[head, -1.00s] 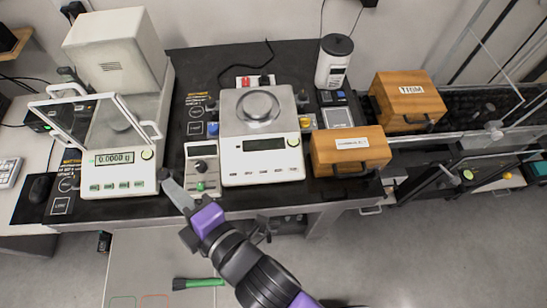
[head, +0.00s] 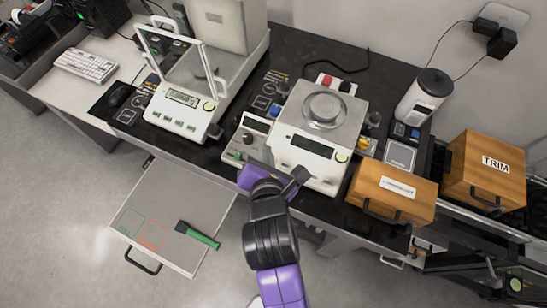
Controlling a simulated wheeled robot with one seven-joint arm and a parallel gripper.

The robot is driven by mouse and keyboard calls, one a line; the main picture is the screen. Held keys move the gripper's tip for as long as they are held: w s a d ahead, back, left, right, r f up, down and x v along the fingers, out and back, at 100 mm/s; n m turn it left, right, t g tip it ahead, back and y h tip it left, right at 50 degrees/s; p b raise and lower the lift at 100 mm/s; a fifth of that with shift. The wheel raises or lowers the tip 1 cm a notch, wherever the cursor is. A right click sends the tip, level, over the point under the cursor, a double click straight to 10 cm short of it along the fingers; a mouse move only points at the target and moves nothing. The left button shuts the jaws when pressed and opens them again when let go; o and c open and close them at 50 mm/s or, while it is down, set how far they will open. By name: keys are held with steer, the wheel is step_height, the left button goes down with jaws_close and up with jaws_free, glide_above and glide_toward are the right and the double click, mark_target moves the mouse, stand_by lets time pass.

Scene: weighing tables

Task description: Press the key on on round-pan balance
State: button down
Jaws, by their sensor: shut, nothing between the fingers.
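The round-pan balance (head: 318,130) stands mid-table, a white body with a round metal pan (head: 324,108) on top. Its display (head: 311,146) is dark. A round green-ringed key (head: 341,157) sits to the right of the display, and small keys line the front edge, partly covered by my arm. My gripper (head: 240,157) is shut and empty, with its purple hand at the front of the small control box, left of the round-pan balance. The fingertips are small and hard to make out; I cannot tell whether they touch anything.
Left is a balance with an open glass shield (head: 180,110) and lit display. The control box (head: 247,137) stands beside the round-pan balance. Wooden boxes (head: 392,192) (head: 484,170) and a white canister (head: 424,97) are right. A green-handled brush (head: 198,235) lies on the lower board (head: 170,215).

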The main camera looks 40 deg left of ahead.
steer(key=shift+f, duration=0.2)
steer(key=shift+w+a+f+b, duration=0.15)
steer(key=shift+w+f+b, duration=0.25)
steer(key=shift+f+b, duration=1)
steer(key=shift+w+a+f+b, duration=0.1)
steer(key=shift+w+f+b, duration=0.35)
steer(key=shift+f+b, duration=0.9)
steer(key=shift+w+a+f+b, duration=0.15)
steer(key=shift+w+f+b, duration=0.25)
steer(key=shift+f+b, duration=1)
steer(key=shift+w+f, duration=0.1)
steer(key=shift+f, duration=0.15)
steer(key=shift+w+f, duration=0.1)
steer(key=shift+f, duration=0.3)
steer(key=shift+r, duration=0.1)
steer(key=shift+s+r+p, duration=0.25)
steer(key=shift+r+p, duration=0.45)
steer(key=shift+p, duration=0.15)
